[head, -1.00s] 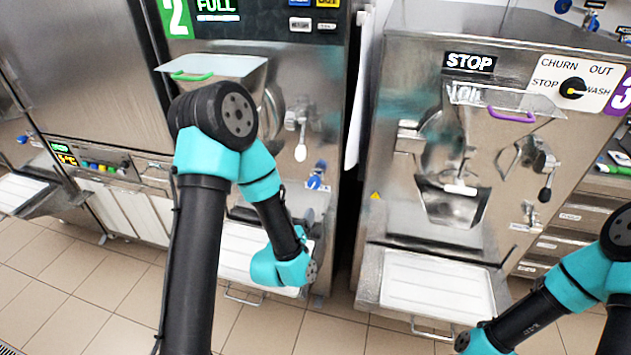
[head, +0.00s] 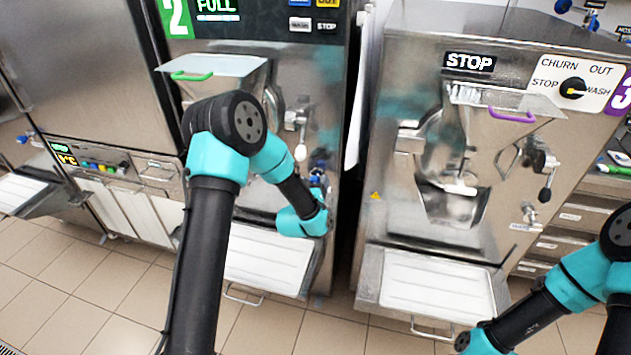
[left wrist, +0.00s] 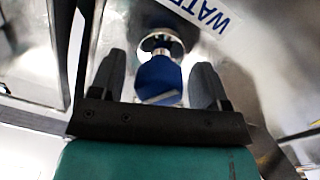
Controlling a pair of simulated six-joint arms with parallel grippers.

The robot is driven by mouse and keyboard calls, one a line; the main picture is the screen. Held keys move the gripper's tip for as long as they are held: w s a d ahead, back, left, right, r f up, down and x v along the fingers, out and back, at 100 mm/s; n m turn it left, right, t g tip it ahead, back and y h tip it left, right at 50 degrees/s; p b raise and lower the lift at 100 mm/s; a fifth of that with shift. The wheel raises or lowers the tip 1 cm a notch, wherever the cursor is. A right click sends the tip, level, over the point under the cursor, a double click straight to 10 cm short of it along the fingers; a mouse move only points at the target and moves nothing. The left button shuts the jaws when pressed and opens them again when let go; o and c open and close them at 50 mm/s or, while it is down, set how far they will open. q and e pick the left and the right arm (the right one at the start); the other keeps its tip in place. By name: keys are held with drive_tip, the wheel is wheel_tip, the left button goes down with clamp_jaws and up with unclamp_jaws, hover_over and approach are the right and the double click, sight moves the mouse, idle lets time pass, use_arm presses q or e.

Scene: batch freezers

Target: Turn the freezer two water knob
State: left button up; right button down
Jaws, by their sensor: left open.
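The freezer two water knob is a blue knob (left wrist: 158,80) on a metal stem, beside a label reading "WATE" in the left wrist view. My left gripper (left wrist: 160,64) is open, with one dark finger on each side of the knob. Gaps show between the fingers and the knob, so it is not clamped. In the head view, my left wrist is close to the front of freezer two (head: 335,100), and my arm hides most of the gripper. My right arm shows at the lower right, but its gripper is out of the picture.
Freezer three (head: 400,215) stands to the right with a "STOP" display and a black selector (head: 573,88). A silver-handled tap (head: 300,150) is just above the knob area. A white tray (head: 265,262) sits below on freezer two. Tiled floor lies in front.

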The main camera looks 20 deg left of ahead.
use_arm(q)
drive_tip(key=shift+w, duration=0.6)
drive_tip(key=c, duration=0.9)
drive_tip(key=shift+m, duration=0.4)
drive_tip(key=m, duration=1.1)
drive_tip(key=shift+m+g+y, duration=0.3)
